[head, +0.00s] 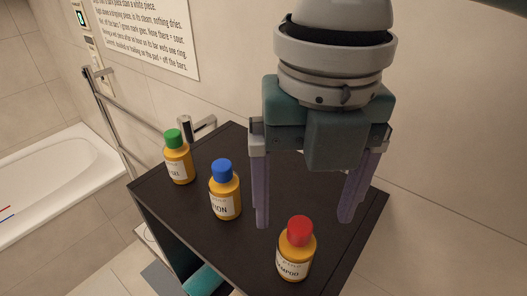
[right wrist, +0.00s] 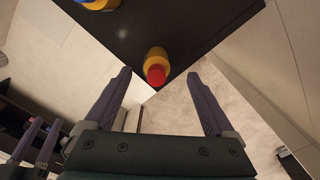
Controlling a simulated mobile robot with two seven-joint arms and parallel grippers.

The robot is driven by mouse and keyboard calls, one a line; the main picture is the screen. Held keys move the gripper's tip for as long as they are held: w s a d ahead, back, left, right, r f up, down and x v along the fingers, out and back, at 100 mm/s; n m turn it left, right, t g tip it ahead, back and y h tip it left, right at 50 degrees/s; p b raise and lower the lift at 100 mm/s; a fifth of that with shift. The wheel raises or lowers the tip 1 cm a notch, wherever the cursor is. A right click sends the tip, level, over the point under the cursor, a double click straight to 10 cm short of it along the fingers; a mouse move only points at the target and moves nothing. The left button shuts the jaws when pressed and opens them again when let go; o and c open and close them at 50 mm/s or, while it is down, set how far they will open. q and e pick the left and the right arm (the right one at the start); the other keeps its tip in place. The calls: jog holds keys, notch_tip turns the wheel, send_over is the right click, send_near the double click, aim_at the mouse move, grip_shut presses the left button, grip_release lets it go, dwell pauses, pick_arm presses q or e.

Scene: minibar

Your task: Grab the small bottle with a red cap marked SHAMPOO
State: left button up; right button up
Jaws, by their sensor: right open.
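The bottle with a red cap (head: 296,255) is small and orange, with a white label that reads in part "MPOO". It stands upright near the front corner of the dark cabinet top. My right gripper (head: 303,222) is open and empty, pointing down above the cabinet, its fingers behind the bottle in the head view. In the right wrist view the red-capped bottle (right wrist: 156,66) shows between the fingertips (right wrist: 159,74), beyond them and apart from them. Purple fingers at the lower left of the right wrist view look like my left gripper (right wrist: 36,128); its opening is unclear.
A blue-capped bottle (head: 225,192) and a green-capped bottle (head: 179,160) stand on the cabinet top (head: 164,198), left of the gripper. A wall lies behind and right. A white bathtub (head: 60,185) and a metal rail (head: 112,125) are at left.

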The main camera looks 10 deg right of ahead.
aim_at(297, 243)
jog(key=shift+s+a+f+p, duration=0.15)
jog(key=shift+f+p, duration=0.3)
jog(key=shift+f, duration=0.2)
jog(key=f, duration=0.2)
jog(key=f+p, duration=0.1)
jog(key=f, duration=0.1)
jog(key=shift+s+a, duration=0.15)
jog(key=shift+a, duration=0.05)
jog(key=shift+f, duration=0.3)
jog(key=shift+c, duration=0.3)
jog(key=shift+c, duration=1.4)
grip_shut()
